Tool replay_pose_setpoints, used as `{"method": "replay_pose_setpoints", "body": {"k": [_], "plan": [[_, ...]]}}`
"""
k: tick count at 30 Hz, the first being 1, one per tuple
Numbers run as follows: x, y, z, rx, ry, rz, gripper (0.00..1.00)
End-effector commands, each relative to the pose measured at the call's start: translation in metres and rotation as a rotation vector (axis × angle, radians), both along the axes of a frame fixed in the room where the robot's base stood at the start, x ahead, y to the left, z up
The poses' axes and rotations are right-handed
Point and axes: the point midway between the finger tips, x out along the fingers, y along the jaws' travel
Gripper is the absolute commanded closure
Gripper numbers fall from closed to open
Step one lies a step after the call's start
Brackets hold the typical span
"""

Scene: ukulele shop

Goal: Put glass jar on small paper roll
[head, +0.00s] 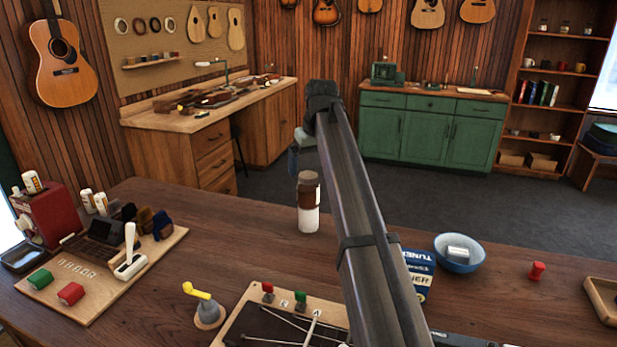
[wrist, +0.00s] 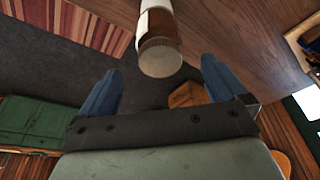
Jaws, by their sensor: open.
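The glass jar (head: 308,188), brown with a pale patch on one side, stands upright on top of the white small paper roll (head: 309,220) near the far edge of the wooden table. The two look stacked and touching. In the wrist view the jar's round end (wrist: 160,58) faces the camera, with the white roll (wrist: 155,4) behind it at the top edge. My gripper (head: 297,160) is open just above and behind the jar. In the wrist view its blue fingers (wrist: 161,70) are spread on either side of the jar, with gaps between.
On the table are a board with a white lever (head: 129,255), a grey-and-yellow item (head: 207,305), a board with strings (head: 270,325), a blue TUNER box (head: 418,272), a blue bowl (head: 460,255) and a red peg (head: 537,270). The table around the roll is clear.

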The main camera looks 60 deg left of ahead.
Motion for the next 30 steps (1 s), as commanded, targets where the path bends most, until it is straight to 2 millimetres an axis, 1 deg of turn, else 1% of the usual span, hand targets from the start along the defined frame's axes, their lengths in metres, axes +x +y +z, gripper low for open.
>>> {"method": "replay_pose_setpoints", "body": {"k": [1,6,12,30], "plan": [[0.0,-0.002,0.01,0.0,0.0,0.0,0.02],[0.0,-0.008,0.032,0.001,0.0,0.0,0.02],[0.0,-0.012,0.045,-0.001,0.0,0.0,0.02],[0.0,-0.013,0.047,-0.001,0.0,0.0,0.02]]}}
